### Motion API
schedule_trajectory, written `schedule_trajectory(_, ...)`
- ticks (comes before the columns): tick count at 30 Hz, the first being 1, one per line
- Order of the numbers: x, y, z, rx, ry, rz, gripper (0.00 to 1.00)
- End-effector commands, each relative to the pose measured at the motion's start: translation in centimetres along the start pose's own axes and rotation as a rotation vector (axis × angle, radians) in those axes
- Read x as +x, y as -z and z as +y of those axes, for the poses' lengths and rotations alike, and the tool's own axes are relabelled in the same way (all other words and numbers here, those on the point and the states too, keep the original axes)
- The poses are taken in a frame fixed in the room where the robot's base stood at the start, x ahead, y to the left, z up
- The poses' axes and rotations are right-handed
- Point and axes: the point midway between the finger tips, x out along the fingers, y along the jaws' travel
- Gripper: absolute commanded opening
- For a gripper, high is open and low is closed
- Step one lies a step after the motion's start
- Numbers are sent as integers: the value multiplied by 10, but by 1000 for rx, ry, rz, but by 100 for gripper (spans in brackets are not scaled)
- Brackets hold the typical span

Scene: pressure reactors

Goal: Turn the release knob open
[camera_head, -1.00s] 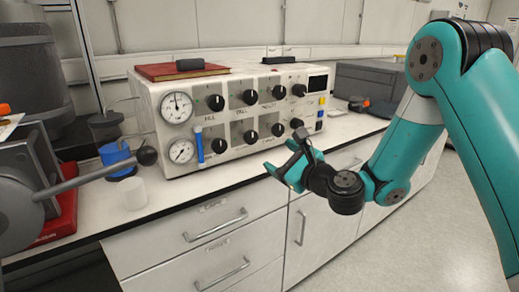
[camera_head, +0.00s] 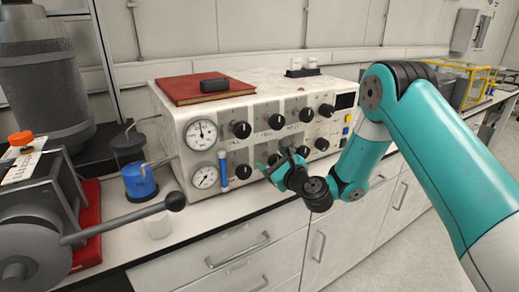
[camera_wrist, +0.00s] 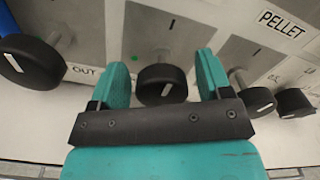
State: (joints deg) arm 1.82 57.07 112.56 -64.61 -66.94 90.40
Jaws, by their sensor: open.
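The white control unit (camera_head: 290,125) carries two rows of black knobs and two gauges on its front. My gripper (camera_head: 268,172) is open in front of the lower row, to the right of the leftmost lower knob (camera_head: 243,171). In the wrist view my gripper (camera_wrist: 160,78) has its teal fingers on either side of a black knob (camera_wrist: 160,84), with a gap visible to each finger. Depth to the knob is hard to judge. Labels "OUT" and "PELLET" show nearby in the wrist view. I cannot read which knob is the release knob.
A blue tube (camera_head: 223,168) stands left of the lower knobs. Other knobs flank my gripper in the wrist view, left (camera_wrist: 28,60) and right (camera_wrist: 252,95). A lever with a ball end (camera_head: 174,202) reaches in from the left. A red book (camera_head: 205,90) lies on the unit.

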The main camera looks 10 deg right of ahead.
Motion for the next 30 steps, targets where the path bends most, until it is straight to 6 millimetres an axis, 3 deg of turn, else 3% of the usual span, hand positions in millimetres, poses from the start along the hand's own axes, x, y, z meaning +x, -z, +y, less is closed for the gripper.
schedule_trajectory(12, 2, 4, -6, -1, 10, 6, 72)
schedule_trajectory(19, 2, 3, -5, -2, 9, 5, 22)
schedule_trajectory(30, 2, 3, -4, -48, 9, 3, 23)
